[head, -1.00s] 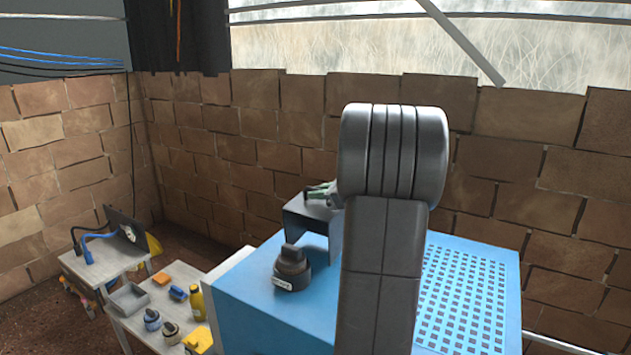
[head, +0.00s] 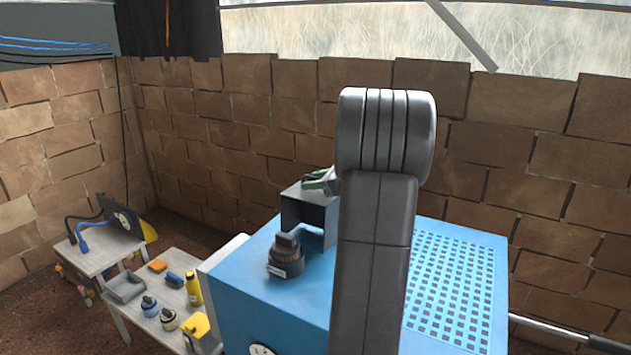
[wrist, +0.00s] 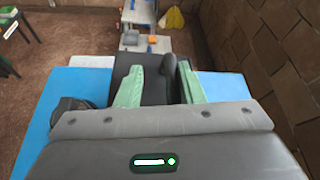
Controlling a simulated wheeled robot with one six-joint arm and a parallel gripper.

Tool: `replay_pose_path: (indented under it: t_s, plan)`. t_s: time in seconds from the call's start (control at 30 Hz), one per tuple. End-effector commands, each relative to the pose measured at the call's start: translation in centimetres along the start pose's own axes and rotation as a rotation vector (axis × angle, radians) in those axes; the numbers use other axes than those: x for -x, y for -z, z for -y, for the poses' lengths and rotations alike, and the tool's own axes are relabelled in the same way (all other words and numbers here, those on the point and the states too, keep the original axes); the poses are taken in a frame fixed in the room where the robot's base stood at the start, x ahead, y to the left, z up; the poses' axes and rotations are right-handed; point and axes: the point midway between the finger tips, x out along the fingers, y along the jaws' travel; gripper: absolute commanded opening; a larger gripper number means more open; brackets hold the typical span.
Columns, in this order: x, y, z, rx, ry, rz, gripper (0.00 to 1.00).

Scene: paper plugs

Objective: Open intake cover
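A dark grey box-like hood (head: 310,207) stands on the blue machine (head: 235,300), beside a dark round cap (head: 286,255) with a pale label. I take the hood as the intake cover, but cannot be sure. My gripper (head: 321,180) is at the hood's top, partly hidden behind my arm. In the wrist view my gripper (wrist: 160,72) has its two green fingers apart. The dark grey hood (wrist: 158,88) shows between and below them, with a small dark knob-like part at its far edge. I cannot tell whether the fingers touch it.
A low table (head: 165,325) at the left holds a grey tray (head: 125,287), a yellow bottle (head: 193,290) and small parts. Another small table (head: 95,258) stands farther left. A brick wall (head: 300,110) closes the back. The machine's perforated panel (head: 455,290) lies to the right.

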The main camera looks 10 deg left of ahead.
Motion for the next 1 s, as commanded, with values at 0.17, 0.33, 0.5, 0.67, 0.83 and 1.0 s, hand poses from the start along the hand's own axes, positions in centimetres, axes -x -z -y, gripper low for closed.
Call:
replay_pose_path:
  t_s: [0.17,0.33,0.5,0.67,0.83,1.0]
  plan:
    - [1.9,0.1,0.1,0.001,0.004,-0.001,0.34]
    - [5.6,0.2,0.1,0.001,0.006,0.0,0.34]
    - [9.5,0.2,0.1,0.0,0.006,-0.001,0.34]
    - [12.2,0.1,0.1,0.001,0.004,-0.001,0.34]
    - [13.5,0.1,0.0,0.0,0.001,0.0,0.34]
    - [13.8,0.0,0.0,0.0,0.0,0.0,0.34]
